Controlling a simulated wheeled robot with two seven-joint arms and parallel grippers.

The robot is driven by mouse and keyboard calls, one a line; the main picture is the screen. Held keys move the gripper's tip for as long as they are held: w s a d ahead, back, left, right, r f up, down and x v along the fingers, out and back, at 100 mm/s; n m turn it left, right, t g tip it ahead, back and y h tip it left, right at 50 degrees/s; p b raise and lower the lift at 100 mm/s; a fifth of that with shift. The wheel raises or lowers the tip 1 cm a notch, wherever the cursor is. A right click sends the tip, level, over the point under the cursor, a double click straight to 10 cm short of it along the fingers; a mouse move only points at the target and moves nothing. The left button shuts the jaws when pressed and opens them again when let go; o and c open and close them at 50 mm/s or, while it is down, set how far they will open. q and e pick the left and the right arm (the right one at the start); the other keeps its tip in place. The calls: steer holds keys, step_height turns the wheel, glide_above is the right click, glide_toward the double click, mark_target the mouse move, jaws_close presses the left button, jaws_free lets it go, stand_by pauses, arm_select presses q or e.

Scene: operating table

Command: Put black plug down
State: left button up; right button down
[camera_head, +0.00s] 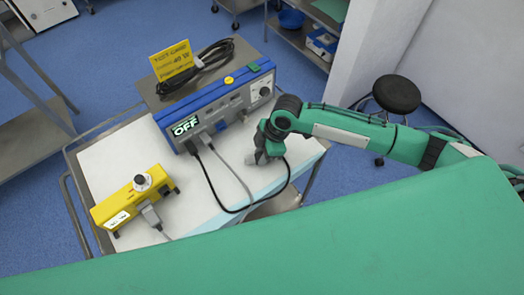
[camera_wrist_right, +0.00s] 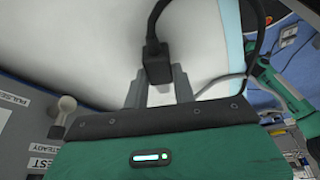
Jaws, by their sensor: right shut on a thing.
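My right gripper (camera_head: 256,158) reaches in from the right over the white cart top, in front of the blue device. In the right wrist view its two grey fingers (camera_wrist_right: 158,93) are shut on the black plug (camera_wrist_right: 155,62). The black cable leads away from the plug. In the head view the plug is mostly hidden by the gripper, and its black cable (camera_head: 222,206) loops from the device front to the gripper. I cannot tell whether the plug touches the cart top. My left gripper is not in view.
The blue device (camera_head: 222,108) reads OFF and carries a coiled black cable (camera_head: 205,62) and yellow sign (camera_head: 172,58). A yellow box (camera_head: 132,200) with a grey plug stands at left. The white cart top (camera_head: 110,160) is clear between them. A green-covered table (camera_head: 330,245) fills the foreground.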

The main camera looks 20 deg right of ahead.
steer(key=c, duration=1.1)
jaws_free()
steer(key=shift+c, duration=0.2)
steer(key=shift+r, duration=0.35)
steer(key=b+v, duration=0.1)
steer(key=v, duration=1.1)
steer(key=shift+r, duration=0.3)
